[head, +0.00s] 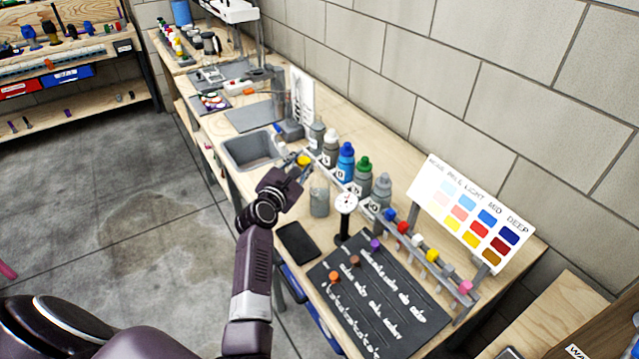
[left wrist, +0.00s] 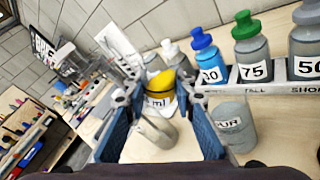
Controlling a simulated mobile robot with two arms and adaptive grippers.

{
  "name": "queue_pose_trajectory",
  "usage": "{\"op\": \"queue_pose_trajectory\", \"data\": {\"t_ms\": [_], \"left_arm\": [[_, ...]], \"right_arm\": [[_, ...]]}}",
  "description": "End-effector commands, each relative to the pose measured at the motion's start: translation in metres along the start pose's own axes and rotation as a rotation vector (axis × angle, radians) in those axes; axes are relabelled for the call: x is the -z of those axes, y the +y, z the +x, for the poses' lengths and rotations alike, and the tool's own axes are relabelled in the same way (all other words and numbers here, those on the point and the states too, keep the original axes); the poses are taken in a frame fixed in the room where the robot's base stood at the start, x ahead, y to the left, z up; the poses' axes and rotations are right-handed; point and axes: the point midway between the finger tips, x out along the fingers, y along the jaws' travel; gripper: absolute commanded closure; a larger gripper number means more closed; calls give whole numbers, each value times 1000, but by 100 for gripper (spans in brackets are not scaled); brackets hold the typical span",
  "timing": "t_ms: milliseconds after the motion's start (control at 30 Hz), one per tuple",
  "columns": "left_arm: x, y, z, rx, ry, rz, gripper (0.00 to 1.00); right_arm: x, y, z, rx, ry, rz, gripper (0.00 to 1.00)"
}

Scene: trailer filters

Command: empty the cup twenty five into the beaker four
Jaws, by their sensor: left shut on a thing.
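My left gripper (head: 291,177) is shut on a small cup with yellow in it, which shows between the blue-grey fingers (left wrist: 160,112) in the left wrist view. The cup (left wrist: 157,88) bears a white label ending in "ml"; its number is not readable. In the head view the yellow (head: 304,160) shows just beyond the fingertips. A grey, see-through beaker (head: 319,200) stands on the bench to the right of the gripper, apart from it. In the left wrist view this beaker (left wrist: 234,128) shows the letters "OUR". My right gripper is not in view.
A rack of squeeze bottles, including a blue one (head: 345,162) and a green-capped one (head: 363,178), stands behind the beaker. A dial gauge (head: 346,203), a dark labelled mat (head: 375,300) and a colour chart (head: 470,212) are at right. A grey sink tray (head: 252,150) lies to the left.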

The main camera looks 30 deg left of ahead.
Motion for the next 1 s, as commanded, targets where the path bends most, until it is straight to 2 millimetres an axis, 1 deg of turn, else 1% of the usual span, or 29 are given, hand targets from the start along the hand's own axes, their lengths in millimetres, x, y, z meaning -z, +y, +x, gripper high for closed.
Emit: {"op": "queue_pose_trajectory", "data": {"t_ms": [33,67,167,533,800,1000], "left_arm": [[9,-9,1,-1,1,22,99],[8,-10,1,-3,0,36,99],[4,-8,0,-8,-1,52,99],[5,-14,1,-16,-1,100,99],[4,-15,0,-23,-3,136,99],[3,-15,0,-28,-3,163,99]], "right_arm": [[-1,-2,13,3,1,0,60],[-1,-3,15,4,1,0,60],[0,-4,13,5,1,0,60],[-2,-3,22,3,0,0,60],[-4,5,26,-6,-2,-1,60],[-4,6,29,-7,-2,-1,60]]}}
